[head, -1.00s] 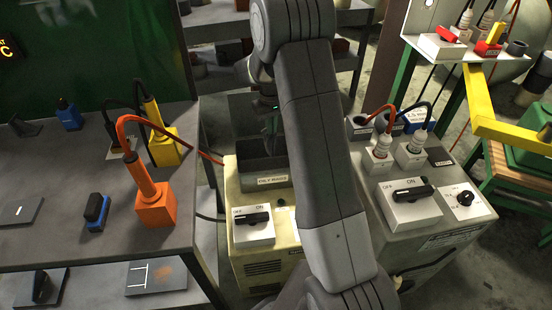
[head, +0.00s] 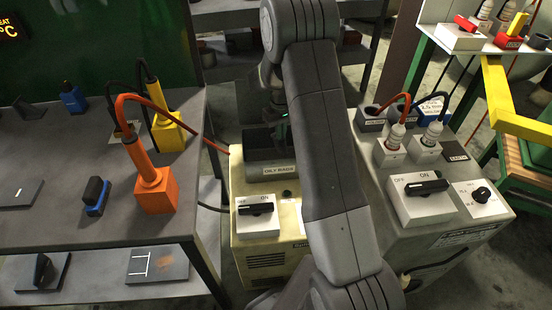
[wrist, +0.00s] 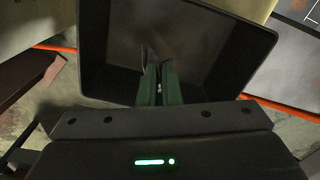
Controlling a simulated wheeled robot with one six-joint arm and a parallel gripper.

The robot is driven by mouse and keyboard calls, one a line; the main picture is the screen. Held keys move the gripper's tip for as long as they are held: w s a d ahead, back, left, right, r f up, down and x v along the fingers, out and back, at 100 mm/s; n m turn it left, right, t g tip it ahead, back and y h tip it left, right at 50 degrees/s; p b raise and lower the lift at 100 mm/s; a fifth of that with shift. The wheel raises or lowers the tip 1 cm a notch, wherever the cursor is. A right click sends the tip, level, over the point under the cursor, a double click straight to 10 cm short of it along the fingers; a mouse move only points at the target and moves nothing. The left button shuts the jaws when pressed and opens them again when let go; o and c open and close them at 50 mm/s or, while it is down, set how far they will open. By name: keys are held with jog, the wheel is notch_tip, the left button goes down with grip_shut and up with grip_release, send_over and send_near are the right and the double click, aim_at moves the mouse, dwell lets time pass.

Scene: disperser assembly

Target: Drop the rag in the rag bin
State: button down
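The rag bin (head: 262,152) is a dark open box with a white label, set on top of the cream-yellow cabinet. The wrist view shows its dark rim and inside (wrist: 110,60) beyond my fingers. My gripper (wrist: 158,72) points into the bin opening, with its two green fingers close together. In the head view my forearm largely hides the gripper. A small grey shape shows at the fingertips, but I cannot tell whether it is a finger part or cloth. I cannot clearly make out a rag in either view.
The cream cabinet has an ON/OFF switch (head: 256,205) in front of the bin. A grey workbench (head: 60,215) with an orange block (head: 156,192) stands on the left. A grey cabinet with another switch (head: 420,190) stands on the right.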

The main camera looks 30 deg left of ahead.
notch_tip(320, 180, down, 4)
jog(key=shift+f+b, duration=0.25)
jog(key=shift+b, duration=0.9)
jog(key=shift+c, duration=1.4)
grip_release()
notch_tip(320, 180, up, 6)
jog(key=p, duration=0.3)
jog(key=shift+f, duration=0.25)
